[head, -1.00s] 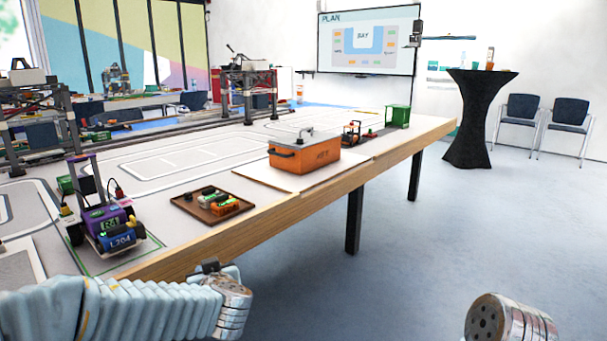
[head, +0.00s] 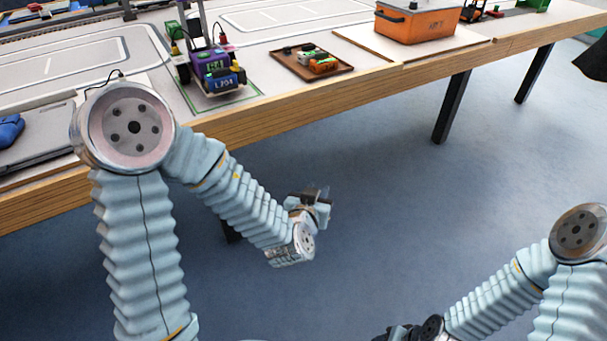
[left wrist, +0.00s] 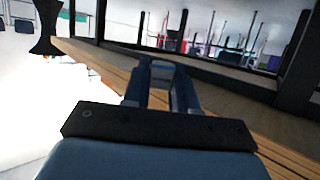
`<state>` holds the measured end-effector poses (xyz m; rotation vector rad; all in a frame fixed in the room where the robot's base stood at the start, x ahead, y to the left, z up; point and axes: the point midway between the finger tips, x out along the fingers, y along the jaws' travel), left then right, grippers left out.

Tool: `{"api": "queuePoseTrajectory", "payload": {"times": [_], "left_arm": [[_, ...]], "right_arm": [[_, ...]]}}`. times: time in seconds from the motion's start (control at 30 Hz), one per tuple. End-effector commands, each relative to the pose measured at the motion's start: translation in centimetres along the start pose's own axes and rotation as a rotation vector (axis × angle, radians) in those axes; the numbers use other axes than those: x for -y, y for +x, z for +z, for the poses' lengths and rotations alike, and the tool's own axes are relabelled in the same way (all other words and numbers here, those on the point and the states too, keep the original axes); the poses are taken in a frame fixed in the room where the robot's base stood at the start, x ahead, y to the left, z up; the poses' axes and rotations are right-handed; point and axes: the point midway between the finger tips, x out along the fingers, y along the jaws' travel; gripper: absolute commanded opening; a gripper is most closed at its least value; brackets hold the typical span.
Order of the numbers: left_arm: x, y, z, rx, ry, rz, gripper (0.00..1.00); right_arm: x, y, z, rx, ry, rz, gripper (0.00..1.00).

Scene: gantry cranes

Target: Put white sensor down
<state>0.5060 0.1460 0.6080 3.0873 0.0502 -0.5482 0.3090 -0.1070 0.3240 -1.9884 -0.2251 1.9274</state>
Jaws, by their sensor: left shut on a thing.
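My left gripper (head: 320,200) hangs in front of the table, off its front edge and over the floor. In the left wrist view its fingers (left wrist: 163,85) are close together, with a small pale piece (left wrist: 162,66) between the tips. I take this piece for the white sensor; it is mostly hidden and its shape is unclear. A brown tray (head: 337,72) with small green, orange and dark units lies on the table near the edge. My right gripper (head: 398,333) is dark and cut off at the bottom of the head view; its jaws do not show clearly.
The table's wooden front edge (head: 280,112) runs across above my arms. A purple cart (head: 210,62) with a blue block (head: 224,82) stands left of the tray. An orange case (head: 415,24) stands right of it. A grey flat device (head: 45,135) lies far left.

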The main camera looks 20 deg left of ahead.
Motion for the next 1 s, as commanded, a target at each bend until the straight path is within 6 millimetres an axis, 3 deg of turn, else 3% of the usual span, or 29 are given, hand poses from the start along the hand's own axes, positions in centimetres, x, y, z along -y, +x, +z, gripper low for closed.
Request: {"api": "queuePoseTrajectory", "payload": {"times": [0.13,0.5,1.0], "left_arm": [[-4.4,-0.2,1.4,0.006,0.067,0.201,0.00],[-8.1,-0.6,2.7,0.018,0.127,0.354,0.00],[-9.7,-0.2,3.1,0.016,0.158,0.446,0.00]], "right_arm": [[0.0,0.0,0.0,0.000,0.000,0.000,0.52],[0.0,0.0,0.0,0.000,0.000,0.000,0.52],[0.0,0.0,0.0,0.000,0.000,0.000,0.52]]}}
